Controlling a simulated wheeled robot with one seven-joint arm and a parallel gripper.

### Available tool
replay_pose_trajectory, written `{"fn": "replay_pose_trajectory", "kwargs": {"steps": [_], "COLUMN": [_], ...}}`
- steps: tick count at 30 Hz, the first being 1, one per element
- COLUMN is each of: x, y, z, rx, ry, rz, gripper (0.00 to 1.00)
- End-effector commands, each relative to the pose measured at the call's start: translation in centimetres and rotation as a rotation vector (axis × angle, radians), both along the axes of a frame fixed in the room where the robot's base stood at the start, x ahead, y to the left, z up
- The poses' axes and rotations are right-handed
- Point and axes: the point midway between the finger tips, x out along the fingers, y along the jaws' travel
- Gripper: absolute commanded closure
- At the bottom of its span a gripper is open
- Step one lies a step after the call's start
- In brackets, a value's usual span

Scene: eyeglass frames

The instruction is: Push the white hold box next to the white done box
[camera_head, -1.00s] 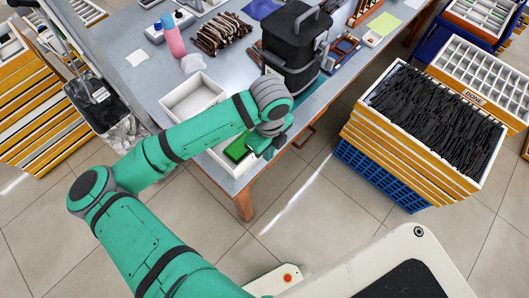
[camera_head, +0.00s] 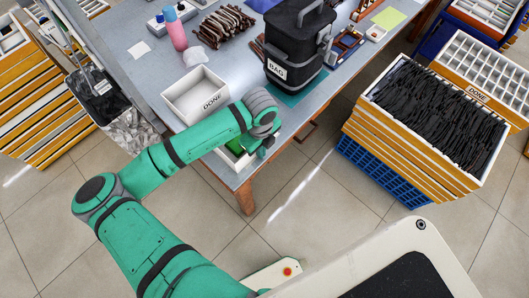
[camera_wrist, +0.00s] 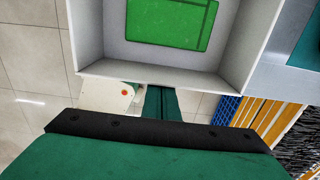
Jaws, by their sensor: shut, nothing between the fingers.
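A second white open box (camera_head: 228,158), which I take as the hold box, sits at the table's near corner with a green item (camera_head: 235,146) inside. My arm crosses in front of both boxes and hides the space between them. My gripper (camera_head: 266,146) is shut and empty at the hold box's right side; whether it touches is unclear. The wrist view shows the white box's inside wall (camera_wrist: 160,66) and the green item.
A black bag (camera_head: 293,50) stands right of the boxes on a teal mat (camera_head: 290,98). A stacked crate (camera_head: 395,160) of dark frames stands right, off the table.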

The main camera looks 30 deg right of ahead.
Motion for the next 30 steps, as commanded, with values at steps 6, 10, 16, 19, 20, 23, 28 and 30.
{"fn": "replay_pose_trajectory", "kwargs": {"steps": [6, 10, 16, 19, 20, 23, 28, 30], "x": [0.0, 0.5, 4.7, 6.9, 7.5, 8.9, 9.5, 9.5], "y": [0.0, 0.2, 1.7, 2.5, 2.7, 3.2, 3.5, 3.5], "z": [0.0, 0.0, 0.0, 0.0, 0.0, 0.0, 0.0, 0.0], "rx": [0.000, 0.000, 0.001, 0.001, 0.001, 0.000, 0.000, 0.000], "ry": [0.000, 0.000, 0.000, 0.000, 0.000, 0.001, 0.001, 0.001], "rz": [0.000, 0.001, 0.007, 0.006, 0.005, 0.003, 0.000, -0.001], "gripper": [1.00, 1.00, 1.00, 1.00, 1.00, 1.00, 1.00, 1.00]}}
